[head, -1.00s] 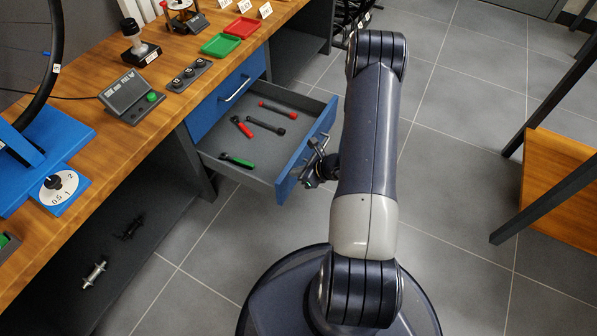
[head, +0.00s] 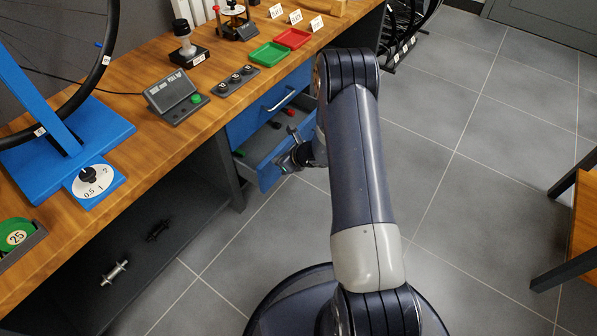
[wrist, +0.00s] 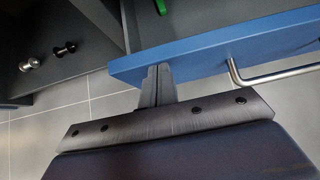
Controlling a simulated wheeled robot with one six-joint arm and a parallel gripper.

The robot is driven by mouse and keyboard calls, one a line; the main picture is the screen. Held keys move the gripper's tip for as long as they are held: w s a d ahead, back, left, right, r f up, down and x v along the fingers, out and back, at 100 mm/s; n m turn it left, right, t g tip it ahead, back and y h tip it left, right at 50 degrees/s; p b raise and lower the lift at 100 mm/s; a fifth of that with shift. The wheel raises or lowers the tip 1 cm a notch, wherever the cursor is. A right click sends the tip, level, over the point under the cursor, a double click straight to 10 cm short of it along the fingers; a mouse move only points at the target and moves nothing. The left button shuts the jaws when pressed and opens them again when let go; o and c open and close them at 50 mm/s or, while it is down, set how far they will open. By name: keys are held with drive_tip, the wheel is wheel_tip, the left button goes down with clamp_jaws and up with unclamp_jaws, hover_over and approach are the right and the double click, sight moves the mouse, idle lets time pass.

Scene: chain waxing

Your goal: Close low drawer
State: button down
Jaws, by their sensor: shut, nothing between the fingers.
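The low drawer (head: 268,176) has a blue front and a grey inside, and is partly open below the closed upper blue drawer (head: 262,104). Tools with red and green handles lie in it. My gripper (head: 290,163) is at the outer side of the drawer front, partly hidden by my arm in the head view. In the wrist view my gripper (wrist: 158,72) is shut and empty, its tips at the blue front (wrist: 205,58), left of the metal handle (wrist: 270,76). Its tips appear to touch the front.
The wooden bench top (head: 140,125) holds a control box (head: 177,97), green and red trays (head: 268,55) and a wheel stand. A lower shelf (head: 140,250) holds small metal parts. Grey floor is free to the right, with a stool-like wooden piece at the right edge.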

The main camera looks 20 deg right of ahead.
drive_tip(key=w+a, duration=0.4)
drive_tip(key=w, duration=0.2)
drive_tip(key=shift+a, duration=0.4)
drive_tip(key=shift+d, duration=0.1)
